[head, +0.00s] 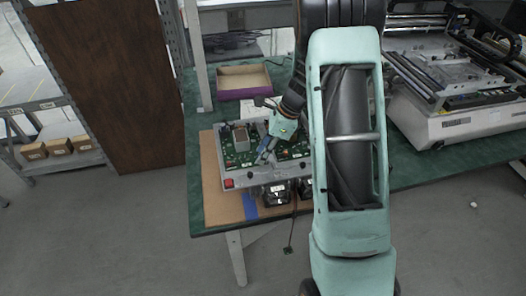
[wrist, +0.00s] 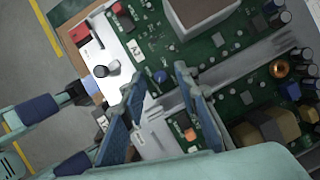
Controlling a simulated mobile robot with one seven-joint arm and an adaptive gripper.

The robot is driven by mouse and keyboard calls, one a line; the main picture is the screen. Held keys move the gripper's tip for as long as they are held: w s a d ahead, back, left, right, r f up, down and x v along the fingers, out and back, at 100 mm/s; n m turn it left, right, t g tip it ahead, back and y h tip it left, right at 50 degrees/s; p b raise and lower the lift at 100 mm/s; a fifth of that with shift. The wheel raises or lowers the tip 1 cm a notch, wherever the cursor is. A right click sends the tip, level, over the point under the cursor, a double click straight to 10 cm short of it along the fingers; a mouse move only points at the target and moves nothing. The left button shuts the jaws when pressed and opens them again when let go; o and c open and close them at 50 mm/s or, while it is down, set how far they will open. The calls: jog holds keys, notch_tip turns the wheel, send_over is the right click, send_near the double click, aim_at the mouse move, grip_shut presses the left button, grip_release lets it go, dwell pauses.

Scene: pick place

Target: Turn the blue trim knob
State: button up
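The blue trim knob (wrist: 160,76) is a small round blue part on a green circuit board (wrist: 205,50) in the wrist view. My gripper (wrist: 161,77) is open, with its two blue pads on either side of the knob in the picture. The knob shows in the gap between the fingertips, and no finger is seen touching it. How far the tips are above the board is hard to tell. In the head view my gripper (head: 264,153) is over the middle of the board assembly (head: 238,182), and the knob cannot be made out.
Tall board parts stand near the fingers: a grey metal box (wrist: 205,14), a copper coil (wrist: 280,68) and several capacitors. A grey rail crosses beside the right finger. An open cardboard tray (head: 243,82) sits behind on the green table. A large machine (head: 450,110) stands at the right.

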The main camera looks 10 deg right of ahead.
jog(key=v, duration=1.2)
jog(key=shift+d, duration=0.1)
